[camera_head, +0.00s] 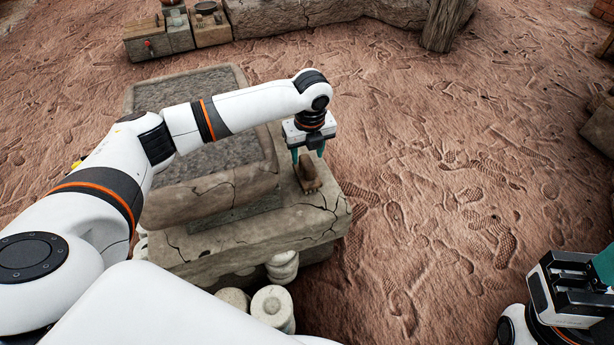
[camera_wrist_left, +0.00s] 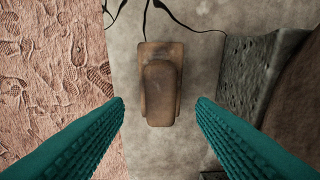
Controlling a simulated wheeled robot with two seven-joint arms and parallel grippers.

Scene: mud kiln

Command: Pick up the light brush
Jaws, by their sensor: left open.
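The brush (camera_head: 307,172) is a small brown block with a raised, rounded top piece. It lies on the right part of the cracked stone slab (camera_head: 300,222), near the slab's edge. In the left wrist view the brush (camera_wrist_left: 162,85) sits between and beyond the two teal fingers. My left gripper (camera_head: 308,155) is open, right above the brush, with its fingers pointing down; nothing is held. Whether the fingertips touch the slab is hard to tell. My right gripper (camera_head: 570,290) is partly cut off at the lower right, away from the slab; its jaw state is unclear.
A stone basin (camera_head: 215,190) with a grey, rough filling stands on the slab just left of the brush. Round pale stone pieces (camera_head: 272,305) stand below the slab's front. Boxes (camera_head: 160,42) and a log wall (camera_head: 290,15) are at the back. Open footprinted ground lies to the right.

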